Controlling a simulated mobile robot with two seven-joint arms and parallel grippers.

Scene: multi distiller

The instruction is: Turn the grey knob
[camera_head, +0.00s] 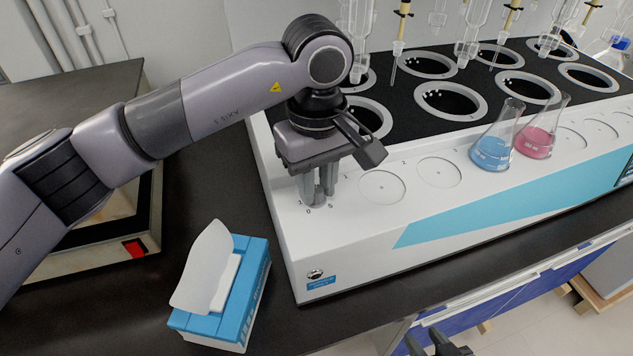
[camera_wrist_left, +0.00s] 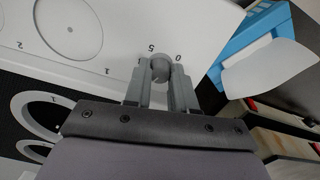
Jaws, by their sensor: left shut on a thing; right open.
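The grey knob (camera_wrist_left: 160,68) sits on the white top of the distiller (camera_head: 290,225), near its front left corner, with small printed numbers around it. My left gripper (camera_head: 318,198) reaches down onto it from above. In the left wrist view my left gripper (camera_wrist_left: 160,82) has one finger on each side of the knob and is shut on it. In the head view the fingers largely hide the knob. My right gripper (camera_head: 438,345) shows only in part at the bottom edge of the head view, dark and open, away from the distiller.
A blue tissue box (camera_head: 258,275) stands on the dark bench left of the distiller. A blue flask (camera_head: 492,150) and a pink flask (camera_head: 537,140) stand on the distiller's front ledge. Glassware hangs over the round wells behind. A hotplate-like device (camera_head: 140,225) lies under my left arm.

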